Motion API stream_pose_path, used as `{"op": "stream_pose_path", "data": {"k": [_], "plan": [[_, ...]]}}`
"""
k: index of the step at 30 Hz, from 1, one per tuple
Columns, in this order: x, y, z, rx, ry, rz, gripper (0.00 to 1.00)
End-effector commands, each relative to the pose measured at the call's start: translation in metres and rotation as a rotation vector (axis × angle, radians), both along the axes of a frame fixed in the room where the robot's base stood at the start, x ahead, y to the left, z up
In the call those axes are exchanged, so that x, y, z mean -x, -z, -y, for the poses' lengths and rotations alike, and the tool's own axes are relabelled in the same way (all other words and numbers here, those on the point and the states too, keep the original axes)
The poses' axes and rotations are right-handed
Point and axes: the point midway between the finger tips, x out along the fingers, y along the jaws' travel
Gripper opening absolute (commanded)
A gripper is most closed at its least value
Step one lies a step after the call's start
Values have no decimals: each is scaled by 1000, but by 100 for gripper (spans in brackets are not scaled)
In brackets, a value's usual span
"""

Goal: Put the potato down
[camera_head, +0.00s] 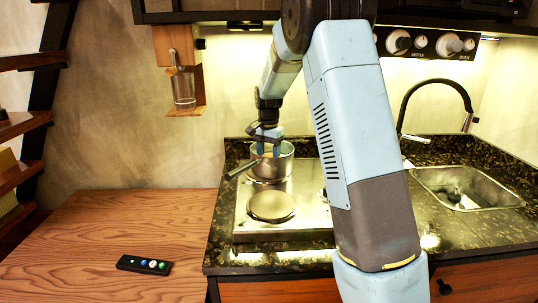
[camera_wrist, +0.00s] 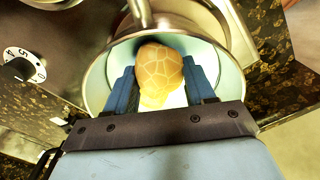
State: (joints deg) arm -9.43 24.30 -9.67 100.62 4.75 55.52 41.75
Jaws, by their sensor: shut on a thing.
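My gripper (camera_head: 268,150) reaches down over the metal pot (camera_head: 271,172) on the back of the stove. In the wrist view, my gripper (camera_wrist: 162,98) is shut on a yellow-brown potato (camera_wrist: 160,70) with a pale net-like pattern. The potato sits between the two blue fingers, over or inside the mouth of the pot (camera_wrist: 97,85). Whether it touches the pot's bottom cannot be told. In the head view the fingers and rim mostly hide the potato.
The front burner (camera_head: 271,206) on the stove is bare. A sink (camera_head: 470,187) with a black tap is at the right. A wooden table (camera_head: 110,225) at the left carries a black button strip (camera_head: 144,265). A glass holder (camera_head: 184,90) hangs on the wall.

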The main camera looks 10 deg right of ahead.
Motion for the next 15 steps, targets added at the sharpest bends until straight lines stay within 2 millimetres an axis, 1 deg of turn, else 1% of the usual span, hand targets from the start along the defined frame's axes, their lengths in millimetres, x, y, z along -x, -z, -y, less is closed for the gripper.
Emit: {"op": "stream_pose_path", "data": {"k": [11,12,15], "plan": [[0,7,1,0,1,-1,21],[0,7,1,0,1,-1,56],[0,7,1,0,1,-1,65]]}}
